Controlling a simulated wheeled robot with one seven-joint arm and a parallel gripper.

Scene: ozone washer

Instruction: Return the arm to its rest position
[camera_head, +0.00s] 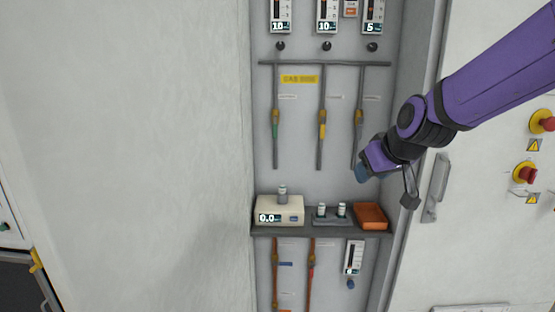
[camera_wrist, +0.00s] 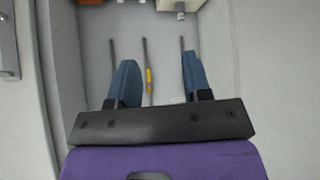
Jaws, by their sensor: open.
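My purple arm reaches in from the upper right in the head view. My gripper (camera_head: 362,172) is in front of the right side of the recessed panel, above the orange tray and left of the cabinet handle. In the wrist view my gripper (camera_wrist: 158,82) shows two blue fingers spread wide apart. Nothing is between them; the pipes and panel behind show through the gap. The fingers look apart from the shelf and its objects.
A shelf (camera_head: 320,234) holds a scale (camera_head: 278,212) with a small vial (camera_head: 283,194), a rack (camera_head: 332,220) with two vials, and an orange tray (camera_head: 371,215). Valved pipes (camera_head: 321,148) line the panel. A door handle (camera_head: 436,187) and red knobs (camera_head: 525,173) are at right.

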